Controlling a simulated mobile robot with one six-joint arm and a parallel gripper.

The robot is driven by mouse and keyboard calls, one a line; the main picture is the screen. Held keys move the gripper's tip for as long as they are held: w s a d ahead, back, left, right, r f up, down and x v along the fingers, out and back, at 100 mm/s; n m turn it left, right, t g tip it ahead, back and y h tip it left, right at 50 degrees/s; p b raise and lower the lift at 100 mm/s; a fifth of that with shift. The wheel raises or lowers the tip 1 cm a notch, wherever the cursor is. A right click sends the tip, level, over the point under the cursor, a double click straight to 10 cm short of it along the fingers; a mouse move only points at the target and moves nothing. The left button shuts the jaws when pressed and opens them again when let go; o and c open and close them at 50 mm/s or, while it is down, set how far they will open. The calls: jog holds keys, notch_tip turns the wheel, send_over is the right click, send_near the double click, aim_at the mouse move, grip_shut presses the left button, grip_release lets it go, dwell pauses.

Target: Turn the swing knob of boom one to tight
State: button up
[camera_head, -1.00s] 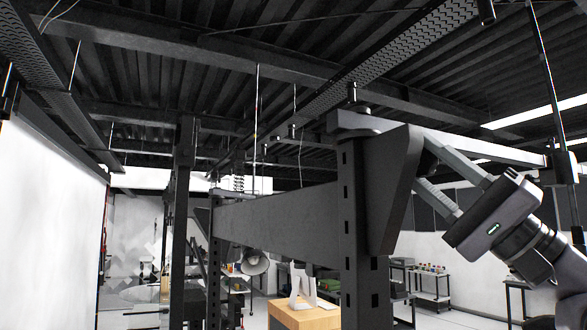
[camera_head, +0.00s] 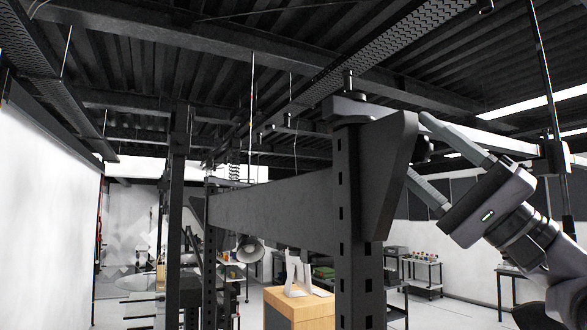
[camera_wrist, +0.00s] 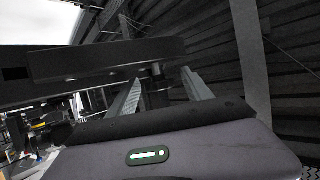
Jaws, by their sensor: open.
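A dark knob (camera_head: 423,149) sits at the right side of the black bracket (camera_head: 392,165) on the slotted upright post. I cannot tell for sure that it is the swing knob of boom one. My gripper (camera_head: 414,146) is open, with one finger above the knob and one below it. In the wrist view a dark knob or shaft (camera_wrist: 157,90) stands between my spread fingers, below a dark beam (camera_wrist: 105,60). I cannot tell whether the fingers touch it. No tight mark is readable.
A pale boom (camera_head: 490,138) runs right behind my gripper to a dark vertical pole (camera_head: 553,110). A wide dark arm (camera_head: 270,215) joins the posts on the left. A wooden-topped cabinet (camera_head: 300,306) stands below. Ceiling beams hang above.

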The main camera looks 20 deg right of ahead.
jog(key=b+v, duration=0.9)
jog(key=v, duration=0.8)
jog(key=shift+f, duration=0.1)
